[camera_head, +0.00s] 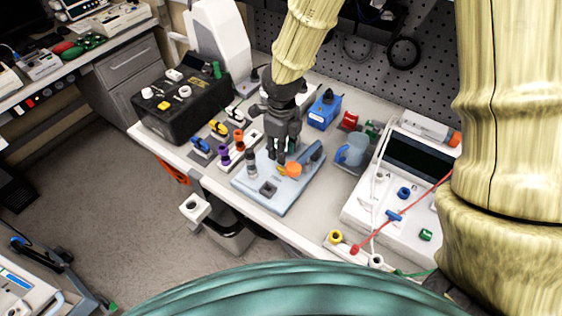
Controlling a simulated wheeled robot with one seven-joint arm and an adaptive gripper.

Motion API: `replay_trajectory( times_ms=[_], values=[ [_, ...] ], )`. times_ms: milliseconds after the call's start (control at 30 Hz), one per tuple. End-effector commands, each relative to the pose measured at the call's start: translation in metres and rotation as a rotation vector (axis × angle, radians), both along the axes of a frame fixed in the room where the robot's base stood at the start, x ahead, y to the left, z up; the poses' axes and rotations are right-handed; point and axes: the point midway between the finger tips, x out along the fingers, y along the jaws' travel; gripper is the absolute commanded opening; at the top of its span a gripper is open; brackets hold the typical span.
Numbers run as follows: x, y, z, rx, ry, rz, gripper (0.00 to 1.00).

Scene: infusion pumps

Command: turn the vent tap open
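A pale blue board (288,193) lies on the bench near its front edge. On it are an orange tap-like part (290,169), a blue-grey lever or tube (313,153) tilted up to the right, a dark square block (268,188) and a small upright grey fitting (251,165). Which of these is the vent tap I cannot tell for certain. My gripper (282,152) points down over the back of the board, just behind and above the orange part. Its dark fingers hide part of what lies behind them. Whether they touch anything, or how far apart they are, is too small to tell.
Left of the board stand several coloured fittings (224,155) and a black case (182,108). A blue box (324,110) and a blue-grey mug (352,151) stand behind and right. A white pump unit (400,187) with cables fills the right. A bin (228,236) is below the front edge.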

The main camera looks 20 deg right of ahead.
Motion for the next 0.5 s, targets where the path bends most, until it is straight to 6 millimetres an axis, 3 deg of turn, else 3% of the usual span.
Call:
replay_trajectory(
  times_ms=[500],
  values=[
    [-0.001,-0.001,-0.057,0.0,0.002,-0.001,0.31]
  ],
)
